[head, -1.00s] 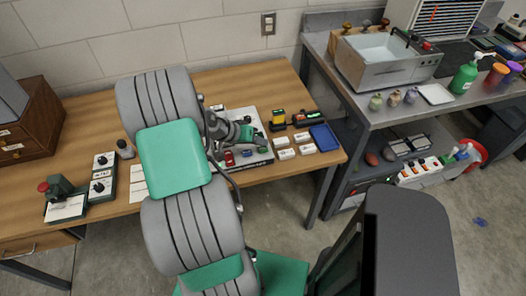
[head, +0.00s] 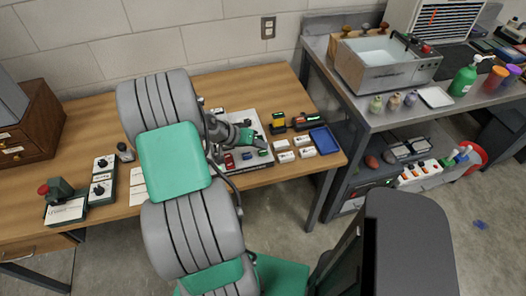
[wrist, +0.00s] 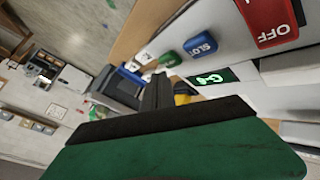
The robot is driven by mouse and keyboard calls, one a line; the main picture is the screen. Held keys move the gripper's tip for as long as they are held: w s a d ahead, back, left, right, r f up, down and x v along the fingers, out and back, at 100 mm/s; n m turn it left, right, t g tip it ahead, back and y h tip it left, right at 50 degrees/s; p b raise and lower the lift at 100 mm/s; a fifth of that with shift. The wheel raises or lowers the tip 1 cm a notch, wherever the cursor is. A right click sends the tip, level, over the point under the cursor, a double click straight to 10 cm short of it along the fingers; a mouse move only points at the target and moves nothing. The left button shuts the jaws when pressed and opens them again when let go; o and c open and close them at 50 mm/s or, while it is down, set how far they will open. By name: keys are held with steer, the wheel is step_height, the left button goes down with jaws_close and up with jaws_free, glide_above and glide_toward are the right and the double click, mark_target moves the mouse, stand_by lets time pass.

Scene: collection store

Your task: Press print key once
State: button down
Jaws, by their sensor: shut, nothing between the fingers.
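A pale control panel (head: 257,120) lies on the wooden bench, with coloured keys along its front edge. In the wrist view I see a red key marked OFF (wrist: 268,20), a blue key (wrist: 201,44) that seems to read SLOT, and a green key (wrist: 169,60) whose label I cannot read. A dark display with a lit green sign (wrist: 212,76) is beside them. No key reads clearly as print. My gripper (head: 261,143) is shut and empty, above the panel near its front right. Its dark fingers (wrist: 157,90) point towards the green-key end; contact is unclear.
Right of the panel are several small white labelled boxes (head: 302,140), a blue tray (head: 324,139) and a black device with a yellow top (head: 279,121). Switch boxes (head: 103,178) and a red-button box (head: 58,197) stand at left. A sink bench (head: 357,110) is at right.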

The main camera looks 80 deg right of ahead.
stand_by(0.8)
steer(key=shift+f+b, duration=0.4)
steer(key=shift+b, duration=0.05)
